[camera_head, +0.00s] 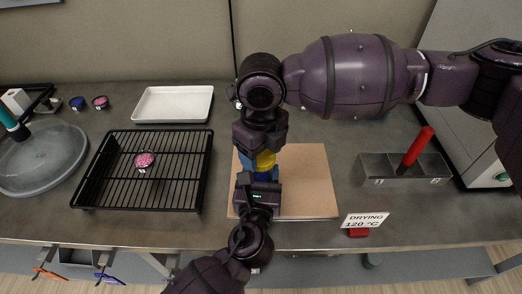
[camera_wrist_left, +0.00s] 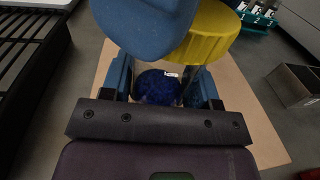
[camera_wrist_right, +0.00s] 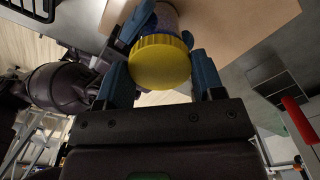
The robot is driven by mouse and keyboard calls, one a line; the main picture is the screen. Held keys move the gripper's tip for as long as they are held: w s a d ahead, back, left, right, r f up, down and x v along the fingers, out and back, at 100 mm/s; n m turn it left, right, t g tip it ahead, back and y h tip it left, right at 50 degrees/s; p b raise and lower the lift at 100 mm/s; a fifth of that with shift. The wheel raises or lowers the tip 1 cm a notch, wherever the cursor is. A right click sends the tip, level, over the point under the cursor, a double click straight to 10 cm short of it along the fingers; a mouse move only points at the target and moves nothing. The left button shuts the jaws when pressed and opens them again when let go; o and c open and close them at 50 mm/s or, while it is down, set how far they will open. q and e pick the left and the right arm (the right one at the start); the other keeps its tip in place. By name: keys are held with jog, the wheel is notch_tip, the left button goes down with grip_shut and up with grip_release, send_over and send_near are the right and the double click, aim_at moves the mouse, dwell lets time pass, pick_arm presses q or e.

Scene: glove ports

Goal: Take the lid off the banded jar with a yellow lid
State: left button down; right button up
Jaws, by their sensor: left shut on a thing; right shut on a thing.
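The banded jar (camera_wrist_left: 158,88) stands over the brown board, with dark blue contents and a small white label. My left gripper (camera_head: 257,183) comes up from the front and is shut on its body; its fingers also flank the jar in the left wrist view (camera_wrist_left: 165,90). The yellow lid (camera_wrist_right: 160,62) sits at the jar's top end and also shows in the head view (camera_head: 265,160). My right gripper (camera_wrist_right: 165,80) is shut on the lid from above. Whether there is a gap between lid and jar I cannot tell. The grippers hide most of the jar in the head view.
The brown board (camera_head: 310,180) lies under my grippers. A black wire rack (camera_head: 180,165) with a pink round container (camera_head: 145,160) and a white tray (camera_head: 174,104) are left. A metal bin (camera_head: 376,170) with a red-handled thing (camera_head: 417,147) and a DRYING sign (camera_head: 364,220) are right.

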aim_at(261, 155)
jog(key=shift+r, duration=0.1)
jog(key=shift+r, duration=1.9)
pick_arm(q)
jog(key=shift+c, duration=1.4)
grip_release()
jog(key=shift+s, duration=0.1)
